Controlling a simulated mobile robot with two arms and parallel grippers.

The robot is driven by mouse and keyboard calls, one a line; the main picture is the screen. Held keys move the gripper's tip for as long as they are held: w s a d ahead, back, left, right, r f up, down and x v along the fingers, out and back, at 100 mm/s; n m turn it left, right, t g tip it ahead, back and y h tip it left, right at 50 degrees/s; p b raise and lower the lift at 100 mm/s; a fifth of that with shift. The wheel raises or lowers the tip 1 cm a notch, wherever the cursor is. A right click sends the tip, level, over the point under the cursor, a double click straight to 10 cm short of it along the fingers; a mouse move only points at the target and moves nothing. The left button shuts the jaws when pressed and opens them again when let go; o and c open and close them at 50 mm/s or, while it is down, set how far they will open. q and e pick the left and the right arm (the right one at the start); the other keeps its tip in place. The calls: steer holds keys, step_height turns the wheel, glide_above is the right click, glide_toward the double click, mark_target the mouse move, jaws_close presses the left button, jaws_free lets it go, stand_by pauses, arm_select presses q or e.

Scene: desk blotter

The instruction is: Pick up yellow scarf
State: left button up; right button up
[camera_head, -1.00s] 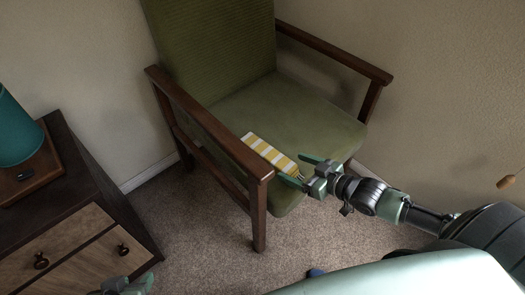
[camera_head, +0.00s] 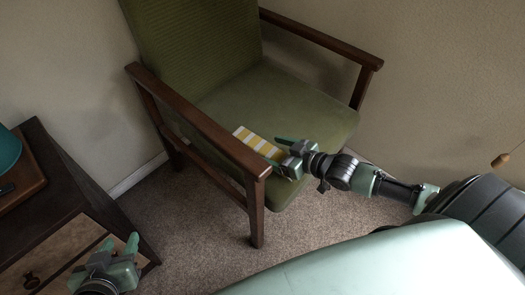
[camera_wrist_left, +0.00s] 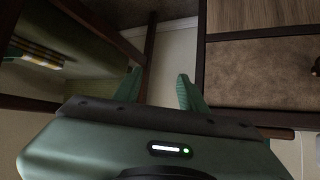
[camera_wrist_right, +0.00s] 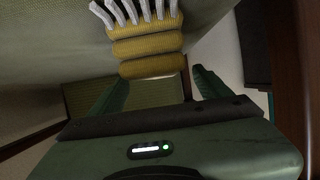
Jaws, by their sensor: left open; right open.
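The yellow scarf (camera_head: 256,141), striped with white, lies on the green chair seat beside the near wooden armrest. It also shows in the right wrist view, with yellow ribs (camera_wrist_right: 146,45) and a white fringe, and small at the left of the left wrist view (camera_wrist_left: 38,54). My right gripper (camera_head: 276,150) is at the scarf's near end, open; in its wrist view the scarf's end appears between and beyond the fingertips (camera_wrist_right: 158,80), and I cannot tell whether they touch it. My left gripper (camera_head: 120,242) is open and empty beside the drawer cabinet; its fingers show apart (camera_wrist_left: 157,82).
The green chair (camera_head: 310,105) has wooden armrests (camera_head: 195,117); the near one runs close beside the scarf. A dark-topped drawer cabinet (camera_head: 62,200) with a teal lamp (camera_head: 8,152) stands at the left. Carpet (camera_head: 215,230) between them is clear.

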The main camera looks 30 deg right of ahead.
mark_target(265, 148)
steer(key=b+x, duration=0.1)
steer(key=x, duration=0.3)
steer(key=shift+w+f+b, duration=0.1)
steer(key=shift+f+b, duration=0.05)
steer(key=shift+b, duration=0.25)
arm_select(q)
steer(key=w+d+r+t+h, duration=0.1)
steer(key=w+d+r+t, duration=0.1)
steer(key=w+r+t, duration=0.3)
step_height(265, 148, up, 4)
steer(key=shift+d+f+t+h, duration=0.2)
steer(key=shift+d+t+h, duration=0.1)
steer(key=shift+h, duration=0.1)
arm_select(e)
steer(key=shift+w+a, duration=0.1)
steer(key=c, duration=1.5)
